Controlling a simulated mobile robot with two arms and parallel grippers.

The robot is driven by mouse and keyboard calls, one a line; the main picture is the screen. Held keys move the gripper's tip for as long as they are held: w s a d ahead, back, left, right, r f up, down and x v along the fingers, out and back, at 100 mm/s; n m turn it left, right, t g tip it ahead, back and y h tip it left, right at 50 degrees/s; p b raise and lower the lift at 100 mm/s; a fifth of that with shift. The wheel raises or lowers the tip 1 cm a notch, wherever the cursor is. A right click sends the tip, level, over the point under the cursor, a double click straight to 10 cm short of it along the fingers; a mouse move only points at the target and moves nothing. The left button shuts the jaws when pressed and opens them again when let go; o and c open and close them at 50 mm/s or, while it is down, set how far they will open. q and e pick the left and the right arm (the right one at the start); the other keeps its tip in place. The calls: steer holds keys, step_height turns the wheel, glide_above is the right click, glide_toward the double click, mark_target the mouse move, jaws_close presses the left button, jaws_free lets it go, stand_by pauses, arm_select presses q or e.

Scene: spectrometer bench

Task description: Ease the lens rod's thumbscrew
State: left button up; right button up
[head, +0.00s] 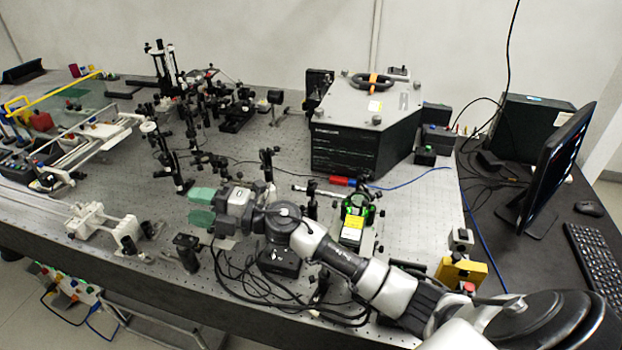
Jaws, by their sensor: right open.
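My right gripper (195,206) reaches in from the lower right over the optical bench. Its two green-tipped fingers point left and stand apart with nothing seen between them. Left of and behind the fingers, a dark post assembly (168,160) with a pale round top leans in the picture; it may be the lens rod, but I cannot tell for sure. The thumbscrew is too small to make out. A shorter dark post mount (187,252) stands in front of the fingers, near the bench's front edge. My left gripper is not in view.
The perforated bench (95,187) has bare room left of the fingers. A white rail fixture (100,225) lies at front left. Crowded optics (205,100) stand behind, with a large black box (350,145) at back right. A monitor (550,165) stands at right. Loose cables lie below my wrist.

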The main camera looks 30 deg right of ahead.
steer(key=w+d+f+n+g+h, duration=0.2)
steer(key=n+g, duration=0.4)
step_height(320, 180, up, 5)
steer(key=m+g+h, duration=0.3)
steer(key=g+h, duration=0.4)
steer(key=h, duration=0.6)
glide_above(311, 181)
step_height(311, 181, down, 11)
steer(key=p, duration=0.3)
steer(key=shift+r+p, duration=0.2)
steer(key=shift+p, duration=0.2)
jaws_close()
